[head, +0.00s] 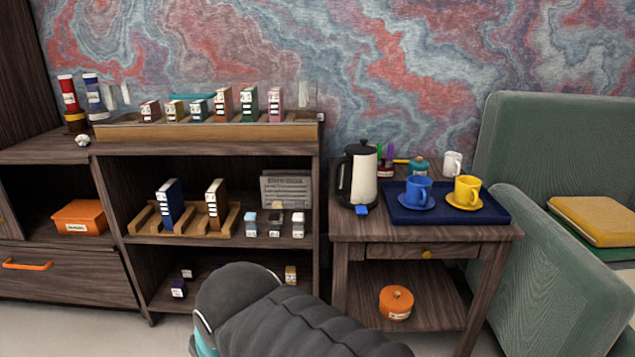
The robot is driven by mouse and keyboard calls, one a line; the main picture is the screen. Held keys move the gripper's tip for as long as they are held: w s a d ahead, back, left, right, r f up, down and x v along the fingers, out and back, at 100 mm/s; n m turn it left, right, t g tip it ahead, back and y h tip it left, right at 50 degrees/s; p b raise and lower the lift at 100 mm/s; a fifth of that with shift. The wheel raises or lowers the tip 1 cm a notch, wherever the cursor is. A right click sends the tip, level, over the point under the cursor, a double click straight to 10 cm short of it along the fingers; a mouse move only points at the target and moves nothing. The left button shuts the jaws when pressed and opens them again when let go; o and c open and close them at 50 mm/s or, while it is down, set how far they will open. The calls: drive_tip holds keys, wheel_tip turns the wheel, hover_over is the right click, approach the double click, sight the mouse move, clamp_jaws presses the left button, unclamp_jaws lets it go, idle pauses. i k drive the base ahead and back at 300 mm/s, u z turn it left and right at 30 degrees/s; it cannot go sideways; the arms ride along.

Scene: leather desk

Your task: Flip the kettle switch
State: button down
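The kettle (362,178) stands upright on the left part of the small wooden side table. It has a cream body, a black lid and a black handle on its left side. A small blue tab (361,210), which looks like the switch, shows at the front of its base. I cannot tell the tab's position, up or down. My gripper is not visible in the head view.
A dark blue tray (409,214) right of the kettle holds a blue cup (418,190) and a yellow cup (467,191) on saucers. A white mug (452,163) and teal pot (418,167) stand behind. Shelves (222,240) are left, a green armchair (545,250) right.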

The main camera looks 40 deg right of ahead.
sight(361, 209)
drive_tip(key=i, duration=1.2)
drive_tip(key=z, duration=2.45)
drive_tip(key=i, duration=0.4)
drive_tip(key=z, duration=0.1)
drive_tip(key=k, duration=0.4)
